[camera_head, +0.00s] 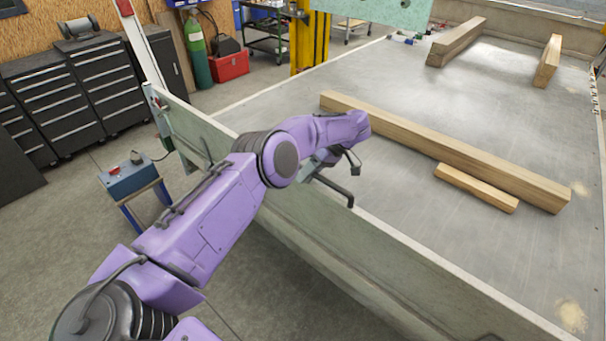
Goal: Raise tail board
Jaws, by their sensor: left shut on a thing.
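The tail board (345,232) is a long grey-green panel running from the upper left to the lower right along the near edge of the trailer bed (400,195). Its exact tilt is hard to judge. My left arm comes in from the lower left and crosses over the board. My left gripper (332,178) is at the board's upper edge, around the middle of its visible length, and is shut on the board. The fingertips are partly hidden by the wrist, and a dark bent bar shows beside them. My right gripper is not in view.
A long wooden beam (440,150) and a shorter block (476,187) lie on the bed; two more timbers lie at the back. A blue control box (132,178) on a stand is left of the board. Black tool cabinets (50,95) line the wall. The floor beside the board is mostly clear.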

